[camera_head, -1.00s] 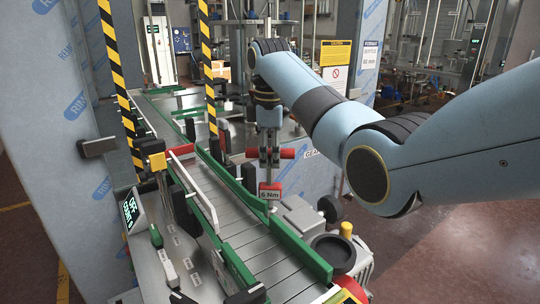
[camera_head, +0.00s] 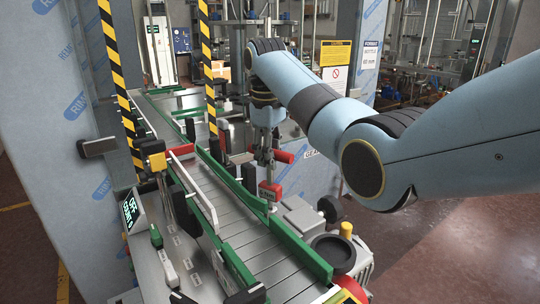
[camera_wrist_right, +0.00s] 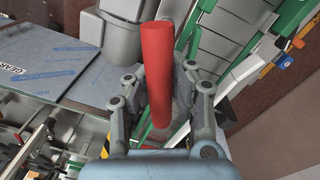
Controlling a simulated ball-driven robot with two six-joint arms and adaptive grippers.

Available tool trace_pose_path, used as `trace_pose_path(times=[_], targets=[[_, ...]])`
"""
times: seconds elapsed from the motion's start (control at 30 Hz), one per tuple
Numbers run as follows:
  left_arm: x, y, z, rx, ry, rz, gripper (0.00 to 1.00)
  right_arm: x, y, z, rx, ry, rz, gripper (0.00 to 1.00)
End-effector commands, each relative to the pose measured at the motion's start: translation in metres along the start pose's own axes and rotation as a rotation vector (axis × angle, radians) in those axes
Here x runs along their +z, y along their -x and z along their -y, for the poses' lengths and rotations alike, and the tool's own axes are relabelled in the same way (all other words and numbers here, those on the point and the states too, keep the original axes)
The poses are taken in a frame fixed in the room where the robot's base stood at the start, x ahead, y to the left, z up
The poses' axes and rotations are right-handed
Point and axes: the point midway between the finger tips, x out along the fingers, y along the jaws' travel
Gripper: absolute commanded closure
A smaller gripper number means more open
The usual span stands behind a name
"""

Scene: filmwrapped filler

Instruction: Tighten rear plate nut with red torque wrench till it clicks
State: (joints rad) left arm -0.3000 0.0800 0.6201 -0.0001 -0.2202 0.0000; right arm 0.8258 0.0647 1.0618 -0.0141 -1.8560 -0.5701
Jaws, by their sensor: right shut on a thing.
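The red torque wrench shows in the head view by its red handle (camera_head: 285,157) and a red block lower on its upright shaft. The shaft's lower end meets the area beside the green rail; the rear plate nut itself is too small or hidden to make out. My right gripper (camera_head: 265,155) points down over the wrench and is shut on it. In the right wrist view the red handle (camera_wrist_right: 157,65) lies between the two fingers. My left gripper is not in view.
A conveyor (camera_head: 235,225) with green side rails (camera_head: 300,250) runs below the wrench. Yellow-black striped posts (camera_head: 207,70) rise at the left. Open floor lies at the right.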

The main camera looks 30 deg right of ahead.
Motion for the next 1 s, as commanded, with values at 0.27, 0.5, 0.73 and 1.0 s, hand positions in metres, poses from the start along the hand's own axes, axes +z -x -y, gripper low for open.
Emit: trace_pose_path(times=[0.27,0.5,0.73,1.0], targets=[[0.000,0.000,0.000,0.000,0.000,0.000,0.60,-0.001,0.001,0.000,0.001,-0.041,0.001,1.00],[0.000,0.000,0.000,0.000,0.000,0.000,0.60,0.000,0.001,0.000,0.001,-0.073,0.003,1.00],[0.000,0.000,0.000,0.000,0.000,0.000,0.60,-0.001,0.010,-0.001,0.002,-0.053,0.001,1.00],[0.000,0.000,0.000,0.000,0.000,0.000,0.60,-0.001,0.032,-0.003,0.002,-0.053,0.001,1.00]])
